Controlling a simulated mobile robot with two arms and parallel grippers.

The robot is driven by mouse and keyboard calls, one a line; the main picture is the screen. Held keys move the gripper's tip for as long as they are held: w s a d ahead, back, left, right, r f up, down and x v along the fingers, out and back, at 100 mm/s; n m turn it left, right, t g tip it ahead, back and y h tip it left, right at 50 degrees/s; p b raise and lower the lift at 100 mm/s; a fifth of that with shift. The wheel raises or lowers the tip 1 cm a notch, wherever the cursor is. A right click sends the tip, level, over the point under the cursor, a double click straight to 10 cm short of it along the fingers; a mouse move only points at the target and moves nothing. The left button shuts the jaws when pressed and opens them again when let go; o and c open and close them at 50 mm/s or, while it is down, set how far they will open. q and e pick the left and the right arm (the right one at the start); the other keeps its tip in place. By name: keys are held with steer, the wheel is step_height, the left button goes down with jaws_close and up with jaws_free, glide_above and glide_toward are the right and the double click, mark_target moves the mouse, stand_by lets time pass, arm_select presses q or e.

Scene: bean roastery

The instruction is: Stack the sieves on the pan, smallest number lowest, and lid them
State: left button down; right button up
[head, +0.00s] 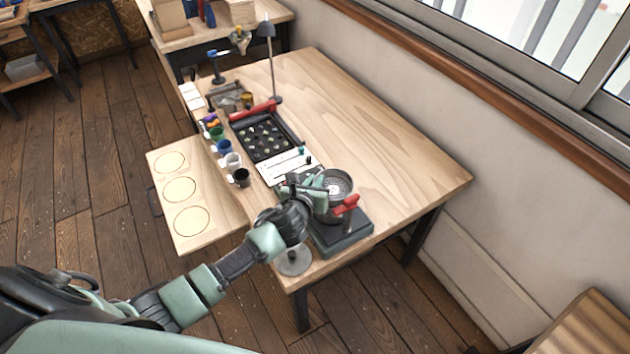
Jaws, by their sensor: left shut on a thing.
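A round metal sieve (338,180) with a perforated floor tops the metal stack at the front right of the table. The stack stands over a dark grey base (342,238) with a red part at its front right. My left gripper (320,184) is at the left rim of this sieve and shut on it. The fingers hide part of the rim, and I cannot tell whether the sieve rests on what is below. The pan and any numbers cannot be made out. A grey disc (294,262), perhaps the lid, lies at the near table corner. My right gripper is not in view.
A side board (215,215) with three empty ring outlines juts from the table's left. Several small cups (233,160), a black tray (287,146) of dark pieces, a white card (288,168) and a lamp (270,60) line the left side. The table's right half (390,140) is clear.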

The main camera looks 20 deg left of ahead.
arm_select(q)
steer(key=shift+f+b, duration=0.35)
steer(key=shift+f, duration=0.15)
steer(key=c, duration=1.8)
jaws_free()
steer(key=p+v, duration=0.8)
steer(key=v, duration=0.3)
